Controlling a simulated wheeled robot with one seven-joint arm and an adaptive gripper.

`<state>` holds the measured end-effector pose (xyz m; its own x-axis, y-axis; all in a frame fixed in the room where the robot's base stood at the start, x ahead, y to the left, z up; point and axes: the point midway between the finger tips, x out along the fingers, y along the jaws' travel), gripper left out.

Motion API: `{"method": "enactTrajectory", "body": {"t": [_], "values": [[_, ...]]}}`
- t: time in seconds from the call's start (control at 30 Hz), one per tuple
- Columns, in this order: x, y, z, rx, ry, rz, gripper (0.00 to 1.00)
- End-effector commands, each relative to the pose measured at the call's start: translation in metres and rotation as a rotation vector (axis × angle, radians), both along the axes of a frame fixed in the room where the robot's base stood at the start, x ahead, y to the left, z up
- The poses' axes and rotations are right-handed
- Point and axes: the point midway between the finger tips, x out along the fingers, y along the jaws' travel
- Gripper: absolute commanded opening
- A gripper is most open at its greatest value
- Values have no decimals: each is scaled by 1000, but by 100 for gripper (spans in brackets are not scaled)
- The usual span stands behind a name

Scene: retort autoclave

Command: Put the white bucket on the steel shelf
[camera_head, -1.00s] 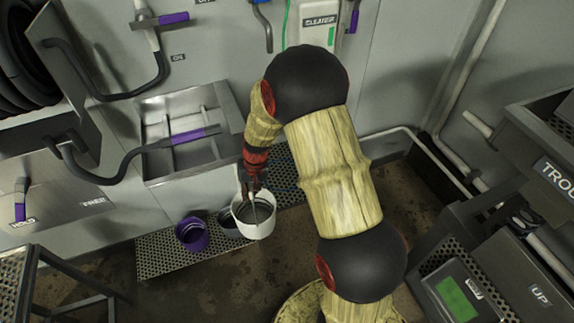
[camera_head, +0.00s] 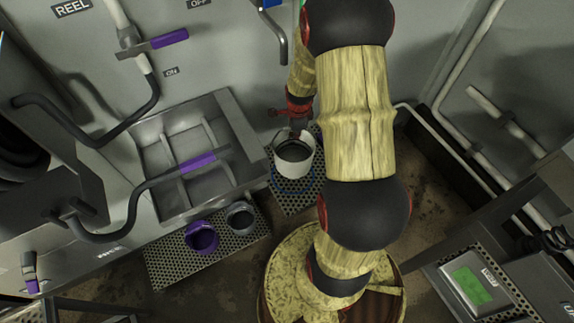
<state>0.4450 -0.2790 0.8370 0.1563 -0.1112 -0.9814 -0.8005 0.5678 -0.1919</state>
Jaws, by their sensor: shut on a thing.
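The white bucket (camera_head: 294,160) is upright in the middle of the head view, with a dark interior. My gripper (camera_head: 298,128) is shut on it at its far rim side; the fingertips are small and partly hidden. The bucket is over a perforated metal plate (camera_head: 290,201) on the right; I cannot tell whether it touches it. Another perforated metal surface (camera_head: 170,268) lies low to the left. I cannot tell which surface is the steel shelf.
A purple bucket (camera_head: 202,238) and a dark grey bucket (camera_head: 240,217) stand on the left perforated surface. A steel sink (camera_head: 226,176) with a purple-handled hose (camera_head: 197,162) is behind them. A device with a green screen (camera_head: 473,284) is at lower right.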

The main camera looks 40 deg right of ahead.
Motion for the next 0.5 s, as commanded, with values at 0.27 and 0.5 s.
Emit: {"method": "enactTrajectory", "body": {"t": [0.27,0.5], "values": [[-2,-1,-38,1,3,-13,0],[-1,-1,-66,1,1,-12,0]]}}
